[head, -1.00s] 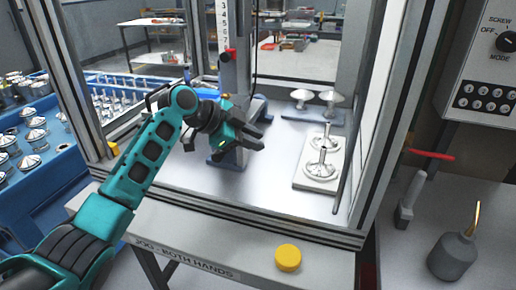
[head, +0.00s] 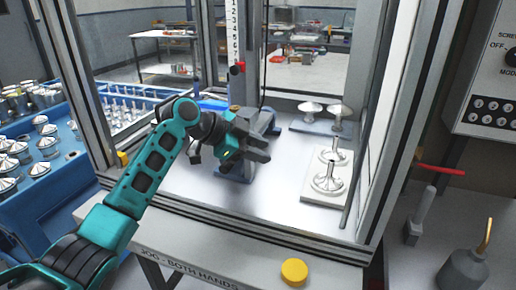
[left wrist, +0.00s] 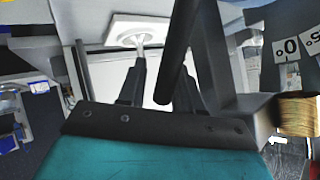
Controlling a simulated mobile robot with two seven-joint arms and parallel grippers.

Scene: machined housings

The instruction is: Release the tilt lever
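My left gripper (head: 266,149) is inside the glazed enclosure, in front of a blue-grey stand (head: 236,172). Its two dark fingers are apart, and this also shows in the left wrist view (left wrist: 162,68). There, a dark round bar (left wrist: 179,45), possibly the tilt lever, slants down with its end between the fingers. I cannot tell whether it touches either finger. In the head view the arm and gripper hide part of the stand, and I cannot make out the lever there for sure. My right gripper is in neither view.
Enclosure posts (head: 395,130) border the space. A yellow button (head: 294,271) is in front.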

